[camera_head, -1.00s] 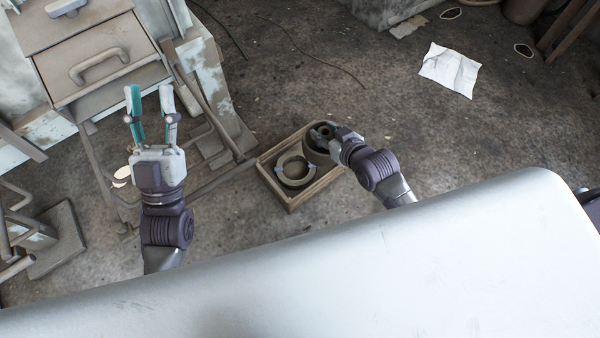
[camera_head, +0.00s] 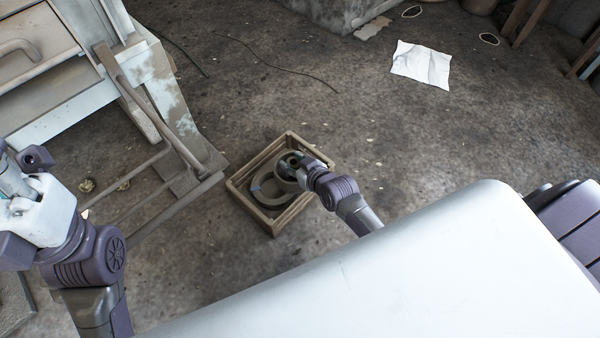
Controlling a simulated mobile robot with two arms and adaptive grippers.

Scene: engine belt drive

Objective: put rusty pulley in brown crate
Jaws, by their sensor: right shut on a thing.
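The brown crate (camera_head: 250,209) is a small open wooden box on the floor, near the middle of the view. The rusty pulley (camera_head: 289,162), a dark round part with a hub, is inside the crate's far right part. My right gripper (camera_head: 294,166) reaches in over the crate's right side and is shut on the pulley; its fingers are mostly hidden. Whether the pulley touches the crate floor cannot be told. My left gripper (camera_head: 35,208) is close to the camera at the left edge, away from the crate; its fingers cannot be made out.
A dull ring-shaped belt with bluish marks (camera_head: 257,187) lies in the crate beside the pulley. A metal frame (camera_head: 170,195) and a worn drawer cabinet (camera_head: 35,60) stand at left. A white paper (camera_head: 422,64) lies on the otherwise fairly clear floor behind.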

